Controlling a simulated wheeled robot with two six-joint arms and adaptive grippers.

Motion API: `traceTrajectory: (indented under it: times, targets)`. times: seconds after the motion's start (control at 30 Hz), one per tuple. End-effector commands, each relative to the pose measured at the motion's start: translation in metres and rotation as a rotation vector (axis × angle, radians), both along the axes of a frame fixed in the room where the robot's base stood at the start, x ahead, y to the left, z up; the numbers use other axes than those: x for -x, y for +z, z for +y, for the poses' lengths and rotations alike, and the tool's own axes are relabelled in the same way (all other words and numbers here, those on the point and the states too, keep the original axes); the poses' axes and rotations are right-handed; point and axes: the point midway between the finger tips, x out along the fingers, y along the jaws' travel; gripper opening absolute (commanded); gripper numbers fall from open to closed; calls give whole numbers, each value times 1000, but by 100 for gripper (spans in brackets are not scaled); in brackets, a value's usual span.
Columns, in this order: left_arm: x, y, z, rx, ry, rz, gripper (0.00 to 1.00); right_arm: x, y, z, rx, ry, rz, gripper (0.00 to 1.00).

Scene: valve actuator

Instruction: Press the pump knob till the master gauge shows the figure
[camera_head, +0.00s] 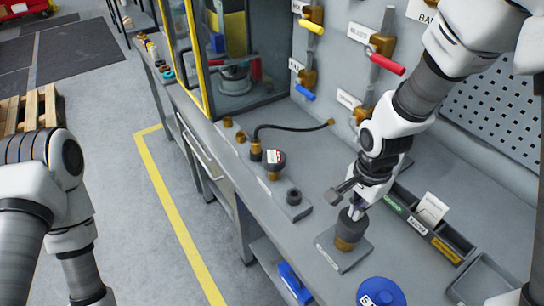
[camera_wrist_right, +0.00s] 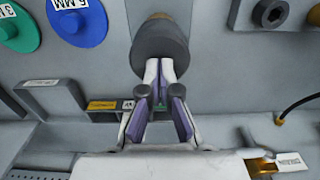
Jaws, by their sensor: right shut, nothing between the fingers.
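The pump knob (camera_head: 351,222) is a dark grey cap over a brass body on a square grey plate (camera_head: 335,250). In the right wrist view the knob (camera_wrist_right: 160,45) is straight ahead of the fingers. My right gripper (camera_head: 356,208) is shut and empty, with its tips at the knob's top; in the right wrist view the tips (camera_wrist_right: 160,68) overlap the knob's near edge and appear to touch it. My left gripper is out of view.
A blue disc (camera_head: 381,293) lies in front of the plate. A labelled compartment tray (camera_head: 420,226) is to its right. A block with a dark socket (camera_head: 294,200) and a black hose (camera_head: 290,127) lie left and behind. Valves with coloured handles (camera_head: 387,63) line the back panel.

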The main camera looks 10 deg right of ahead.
Motion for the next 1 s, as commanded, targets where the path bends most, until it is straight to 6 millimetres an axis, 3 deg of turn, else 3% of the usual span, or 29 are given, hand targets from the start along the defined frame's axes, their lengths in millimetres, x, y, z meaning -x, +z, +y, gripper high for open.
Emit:
traceTrajectory:
  times: [0.7,1.0]
  targets:
    - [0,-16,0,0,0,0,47,0,-22,0,0,0,1,0]
    - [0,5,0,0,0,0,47,0,-1,0,0,0,0,0]
